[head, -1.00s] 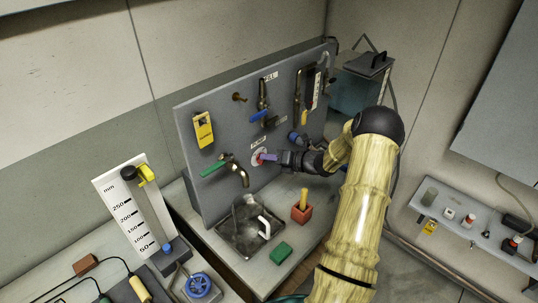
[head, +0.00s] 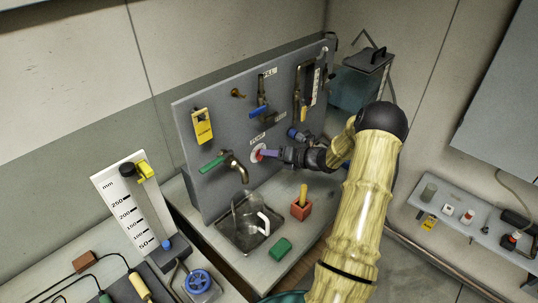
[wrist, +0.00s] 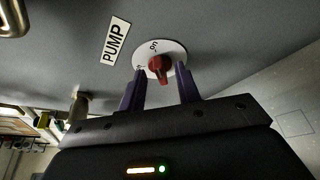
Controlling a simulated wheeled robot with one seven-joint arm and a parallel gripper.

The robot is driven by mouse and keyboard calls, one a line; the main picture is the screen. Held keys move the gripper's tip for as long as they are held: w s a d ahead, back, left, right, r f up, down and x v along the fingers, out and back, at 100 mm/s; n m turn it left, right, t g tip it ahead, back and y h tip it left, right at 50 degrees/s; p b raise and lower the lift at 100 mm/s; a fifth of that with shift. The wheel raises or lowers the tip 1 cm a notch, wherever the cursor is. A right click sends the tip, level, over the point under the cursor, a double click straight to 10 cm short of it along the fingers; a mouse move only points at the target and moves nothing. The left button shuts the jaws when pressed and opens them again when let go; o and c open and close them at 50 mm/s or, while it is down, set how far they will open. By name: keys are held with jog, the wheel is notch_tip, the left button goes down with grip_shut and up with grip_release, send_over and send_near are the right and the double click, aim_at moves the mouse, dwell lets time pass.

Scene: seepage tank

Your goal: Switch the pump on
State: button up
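The red pump knob (wrist: 160,66) sits on a round white dial (wrist: 176,52) on the grey panel, beside a PUMP label (wrist: 116,42). "on" is readable at the dial's upper part; a second mark on its left is partly hidden. My gripper (wrist: 160,88) is open, with one purple finger on each side of the knob and a visible gap to it. In the head view my gripper (head: 270,153) points at the dial (head: 257,152) from the right, and its fingers cover part of the knob. I cannot tell the knob's exact setting.
A tap with a green lever (head: 211,165) is left of the dial, above a sink (head: 226,233) holding a clear jug (head: 246,218). Blue-handled valves (head: 258,112) are above. A red block with a yellow handle (head: 301,208) and a green sponge (head: 281,246) stand below.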

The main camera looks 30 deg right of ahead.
jog(key=b+v, duration=0.3)
jog(key=v, duration=1.3)
jog(key=shift+s, duration=0.2)
jog(key=shift+r, duration=0.1)
jog(key=s+a+f+n+g, duration=0.1)
jog(key=s+a+n+g, duration=0.1)
jog(key=a+n, duration=0.3)
jog(key=s+a+n+g+h, duration=0.1)
jog(key=a+n+g, duration=0.3)
jog(key=a+n, duration=0.2)
jog(key=s+a+f+n+g+h, duration=0.1)
jog(key=a+n+g, duration=0.3)
jog(key=a, duration=0.5)
jog(key=shift+s+f+n, duration=0.3)
jog(key=shift+s+n, duration=0.5)
jog(key=shift+n, duration=0.1)
jog(key=s+a+r+n+h, duration=0.3)
jog(key=s+a+n+h, duration=0.4)
jog(key=n, duration=1.4)
jog(key=shift+s+a+n+t, duration=0.3)
jog(key=shift+s+a, duration=0.45)
jog(key=shift+a, duration=0.2)
